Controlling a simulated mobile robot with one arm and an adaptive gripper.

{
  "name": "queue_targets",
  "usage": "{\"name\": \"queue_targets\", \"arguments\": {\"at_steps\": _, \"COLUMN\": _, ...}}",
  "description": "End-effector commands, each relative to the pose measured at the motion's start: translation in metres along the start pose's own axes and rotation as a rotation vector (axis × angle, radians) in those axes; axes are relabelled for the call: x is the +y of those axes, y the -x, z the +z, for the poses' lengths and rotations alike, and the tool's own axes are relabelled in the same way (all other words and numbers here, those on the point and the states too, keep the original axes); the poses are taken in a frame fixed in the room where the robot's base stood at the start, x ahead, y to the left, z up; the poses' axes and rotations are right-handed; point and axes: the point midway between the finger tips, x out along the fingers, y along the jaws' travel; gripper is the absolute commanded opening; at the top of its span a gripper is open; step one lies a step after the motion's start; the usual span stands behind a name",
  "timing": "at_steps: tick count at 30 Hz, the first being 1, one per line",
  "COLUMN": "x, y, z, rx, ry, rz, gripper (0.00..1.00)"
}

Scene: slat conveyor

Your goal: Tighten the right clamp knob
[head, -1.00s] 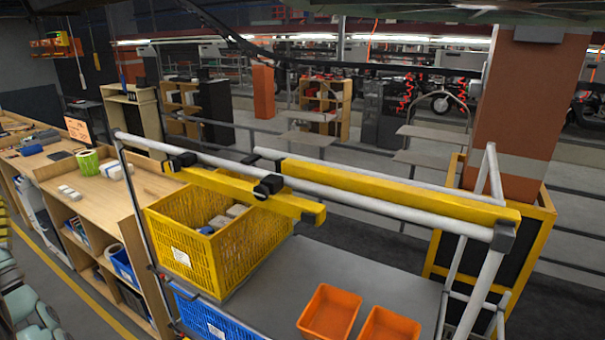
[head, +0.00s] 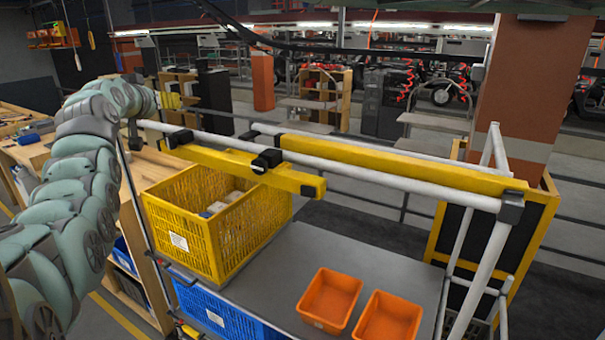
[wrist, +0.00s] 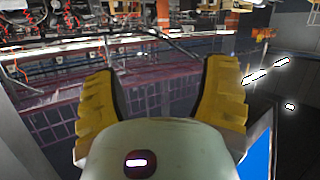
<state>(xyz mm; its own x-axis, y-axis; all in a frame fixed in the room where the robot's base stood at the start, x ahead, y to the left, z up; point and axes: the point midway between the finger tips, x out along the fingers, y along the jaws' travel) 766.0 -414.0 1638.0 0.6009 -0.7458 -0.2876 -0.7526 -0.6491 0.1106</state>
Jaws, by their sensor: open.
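Two black clamps sit on the white rail, joined to a yellow bar (head: 225,165). The right clamp (head: 267,159) is near the bar's right half, and its knob shows only as a small dark shape. The left clamp (head: 180,138) is at the bar's left end. My gripper (head: 173,96) is up at the left, beyond the rail's left end and well apart from the right clamp. In the wrist view my gripper (wrist: 163,70) has its two yellow fingers spread, with nothing between them. Neither clamp can be made out in the wrist view.
A yellow crate (head: 185,240) stands under the bar, with a blue crate (head: 215,312) below it. Two orange trays (head: 328,324) lie on the grey surface (head: 300,250). A longer yellow beam (head: 400,184) runs along the rail. A brick-coloured pillar stands right.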

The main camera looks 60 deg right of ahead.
Motion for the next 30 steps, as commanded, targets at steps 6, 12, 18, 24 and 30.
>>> {"name": "queue_targets", "arguments": {"at_steps": 6, "x": 0.099, "y": 0.017, "z": 0.006, "rx": -0.301, "ry": -0.153, "rz": 0.204, "gripper": 0.73}}
{"name": "queue_targets", "arguments": {"at_steps": 12, "x": 0.164, "y": 0.066, "z": 0.024, "rx": -0.589, "ry": -0.328, "rz": 0.335, "gripper": 0.73}}
{"name": "queue_targets", "arguments": {"at_steps": 18, "x": 0.194, "y": 0.117, "z": 0.037, "rx": -0.804, "ry": -0.472, "rz": 0.398, "gripper": 0.73}}
{"name": "queue_targets", "arguments": {"at_steps": 24, "x": 0.201, "y": 0.137, "z": 0.043, "rx": -0.888, "ry": -0.525, "rz": 0.413, "gripper": 0.73}}
{"name": "queue_targets", "arguments": {"at_steps": 30, "x": 0.205, "y": 0.125, "z": 0.065, "rx": -0.892, "ry": -0.525, "rz": 0.417, "gripper": 0.73}}
